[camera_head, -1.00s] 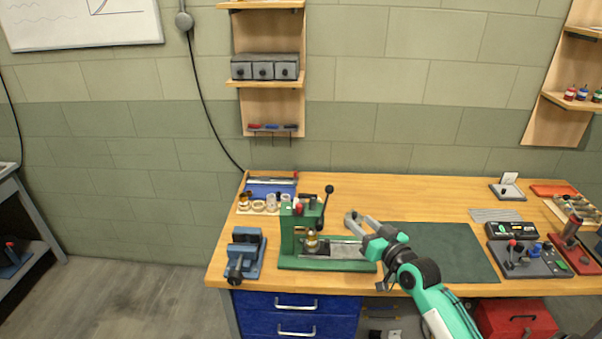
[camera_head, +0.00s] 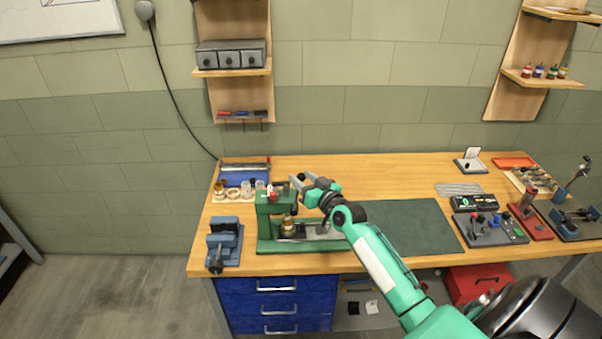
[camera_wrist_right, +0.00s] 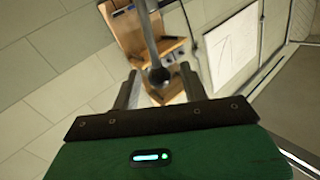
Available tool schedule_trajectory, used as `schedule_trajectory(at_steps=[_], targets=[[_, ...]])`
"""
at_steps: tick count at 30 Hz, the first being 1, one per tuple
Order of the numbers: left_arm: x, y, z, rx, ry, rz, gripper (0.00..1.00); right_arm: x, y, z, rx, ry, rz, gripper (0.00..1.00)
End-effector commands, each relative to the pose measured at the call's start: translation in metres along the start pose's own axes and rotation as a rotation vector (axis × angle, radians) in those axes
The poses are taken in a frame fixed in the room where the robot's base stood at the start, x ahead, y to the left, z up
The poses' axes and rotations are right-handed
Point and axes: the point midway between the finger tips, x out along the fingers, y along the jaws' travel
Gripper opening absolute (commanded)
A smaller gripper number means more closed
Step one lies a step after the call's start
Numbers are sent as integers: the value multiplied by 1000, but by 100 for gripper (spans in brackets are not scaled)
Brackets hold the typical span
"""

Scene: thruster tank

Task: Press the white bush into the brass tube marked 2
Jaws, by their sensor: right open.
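A brass piece (camera_head: 288,226) stands upright in the green press (camera_head: 264,230), under its ram. I cannot read a mark on it, nor tell whether a white bush sits on it. My right gripper (camera_head: 296,182) is open at the press's lever, above and right of the press head. In the right wrist view the lever's black knob (camera_wrist_right: 158,75) shows between the two spread fingers (camera_wrist_right: 158,88); I cannot tell whether they touch it. My left gripper is not in view.
A blue vise (camera_head: 225,243) stands left of the press. A dark green mat (camera_head: 410,225) lies bare to the right. Beyond it are a grey fixture (camera_head: 488,229) and a red stand (camera_head: 530,220). The back middle of the bench is clear.

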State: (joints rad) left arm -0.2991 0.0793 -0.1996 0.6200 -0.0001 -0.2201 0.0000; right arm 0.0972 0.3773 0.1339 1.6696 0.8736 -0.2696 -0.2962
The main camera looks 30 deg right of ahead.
Motion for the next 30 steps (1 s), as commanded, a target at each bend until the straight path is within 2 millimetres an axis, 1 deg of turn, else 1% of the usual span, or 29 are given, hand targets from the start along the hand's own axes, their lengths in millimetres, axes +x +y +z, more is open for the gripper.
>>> schedule_trajectory(at_steps=[1,6,14,15,17,21,22,30], targets=[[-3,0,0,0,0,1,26,5,0,-2,0,0,0,45],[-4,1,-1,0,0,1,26,13,0,0,0,0,0,45],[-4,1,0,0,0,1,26,14,0,0,0,0,0,45],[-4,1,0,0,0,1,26,14,0,0,0,0,0,41],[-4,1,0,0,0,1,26,14,0,0,0,0,0,29],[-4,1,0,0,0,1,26,14,0,0,0,0,0,1],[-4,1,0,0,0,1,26,14,0,0,0,-1,1,0],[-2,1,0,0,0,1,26,14,1,1,2,1,0,0]])
